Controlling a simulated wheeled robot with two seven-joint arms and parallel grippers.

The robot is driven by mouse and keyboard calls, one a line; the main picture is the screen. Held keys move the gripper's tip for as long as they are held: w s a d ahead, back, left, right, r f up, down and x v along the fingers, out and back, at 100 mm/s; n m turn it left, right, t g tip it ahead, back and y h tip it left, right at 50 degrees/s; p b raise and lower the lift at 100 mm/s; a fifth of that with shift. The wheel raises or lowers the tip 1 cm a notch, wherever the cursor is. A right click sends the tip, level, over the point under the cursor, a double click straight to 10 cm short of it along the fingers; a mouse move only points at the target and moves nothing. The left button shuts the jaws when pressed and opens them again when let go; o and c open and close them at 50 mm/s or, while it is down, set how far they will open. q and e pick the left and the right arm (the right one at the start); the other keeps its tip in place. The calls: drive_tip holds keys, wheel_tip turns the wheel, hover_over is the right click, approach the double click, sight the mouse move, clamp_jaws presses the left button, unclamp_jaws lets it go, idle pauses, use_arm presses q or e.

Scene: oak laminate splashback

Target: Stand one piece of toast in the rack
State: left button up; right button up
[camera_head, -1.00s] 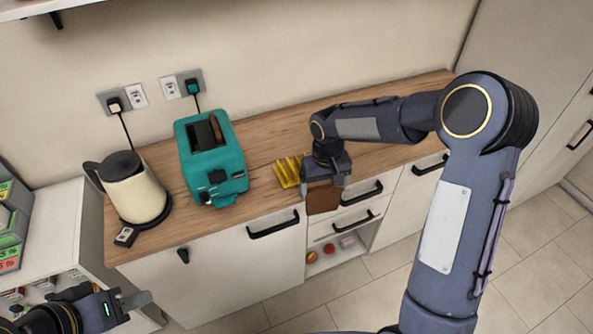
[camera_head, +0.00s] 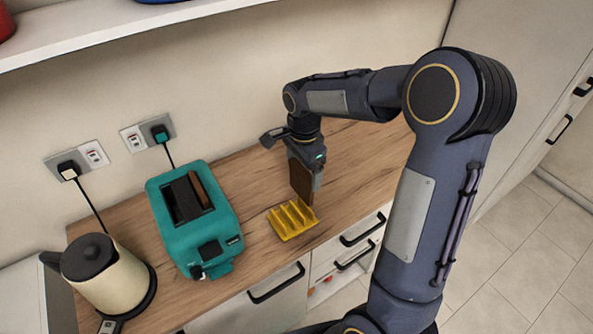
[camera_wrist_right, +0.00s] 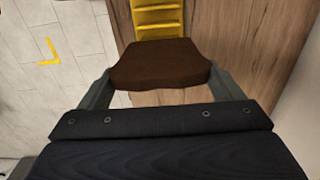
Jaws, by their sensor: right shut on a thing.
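My right gripper (camera_head: 309,182) is shut on a dark brown piece of toast (camera_head: 300,180), which hangs upright below it, just to the right of and behind the rack in the head view. In the right wrist view the toast (camera_wrist_right: 160,64) spans between both fingers. The yellow rack (camera_head: 292,220) stands on the worktop with its slots empty. In the right wrist view the rack (camera_wrist_right: 158,18) lies just beyond the toast, partly cut off by the frame. The teal toaster (camera_head: 215,235) stands left of the rack, with a second brown slice (camera_head: 200,190) in one slot. My left gripper is out of view.
A cream kettle (camera_head: 112,278) stands at the left on the wooden worktop (camera_head: 360,160). A shelf (camera_head: 110,38) runs above. Plugs and cords hang on the wall behind the toaster. The worktop right of the rack is clear.

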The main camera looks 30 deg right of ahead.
sight(303, 186)
drive_tip(key=shift+s, duration=0.15)
drive_tip(key=shift+f+b, duration=1.65)
drive_tip(key=shift+f, duration=0.45)
drive_tip(key=shift+f, duration=0.25)
drive_tip(key=shift+f+b, duration=0.9)
drive_tip(key=shift+f, duration=0.1)
drive_tip(key=shift+f+b, duration=0.65)
drive_tip(key=shift+f, duration=0.15)
